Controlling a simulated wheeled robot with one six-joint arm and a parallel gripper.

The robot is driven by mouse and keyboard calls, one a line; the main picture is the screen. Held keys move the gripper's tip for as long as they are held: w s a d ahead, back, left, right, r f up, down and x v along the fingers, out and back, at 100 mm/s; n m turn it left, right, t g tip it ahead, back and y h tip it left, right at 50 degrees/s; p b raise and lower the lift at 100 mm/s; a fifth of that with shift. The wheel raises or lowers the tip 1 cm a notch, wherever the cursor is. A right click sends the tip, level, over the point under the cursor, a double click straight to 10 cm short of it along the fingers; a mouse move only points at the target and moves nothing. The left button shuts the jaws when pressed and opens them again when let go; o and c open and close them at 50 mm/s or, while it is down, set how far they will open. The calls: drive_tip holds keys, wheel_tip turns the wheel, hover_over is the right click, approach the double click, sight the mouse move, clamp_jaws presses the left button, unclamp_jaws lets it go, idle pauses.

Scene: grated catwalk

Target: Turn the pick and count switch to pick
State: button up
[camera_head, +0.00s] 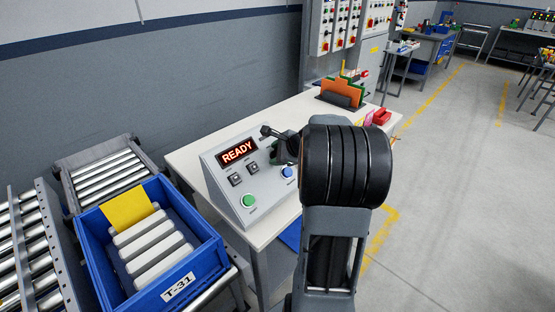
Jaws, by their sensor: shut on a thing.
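A sloped grey control box (222,187) stands on the white bench, with a lit display reading READY. Its face carries two small dark square controls (243,174), a green button (249,200) and a blue button (288,172). My gripper (274,146) is at the upper right part of the face, right of the display, shut on the pick and count switch. The switch is hidden by the gripper and wrist, so its position cannot be told. The small labels are too small to read.
The bench (187,158) also holds an orange file holder (341,91) and red items (382,117) behind my arm. The floor at right is open.

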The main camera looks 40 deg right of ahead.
drive_tip(key=n+b, duration=0.5)
drive_tip(key=shift+f+g, duration=0.25)
drive_tip(key=shift+g, duration=0.05)
drive_tip(key=shift+s+r+n+b, duration=0.1)
drive_tip(key=shift+n+b, duration=1.05)
drive_tip(key=shift+n, duration=0.45)
drive_tip(key=shift+r, duration=0.1)
drive_tip(key=o, duration=0.9)
drive_tip(key=v, duration=1.3)
drive_tip(key=shift+s+d+r+p, duration=0.2)
drive_tip(key=shift+r+p, duration=0.1)
drive_tip(key=shift+p, duration=0.1)
drive_tip(key=shift+a, duration=0.1)
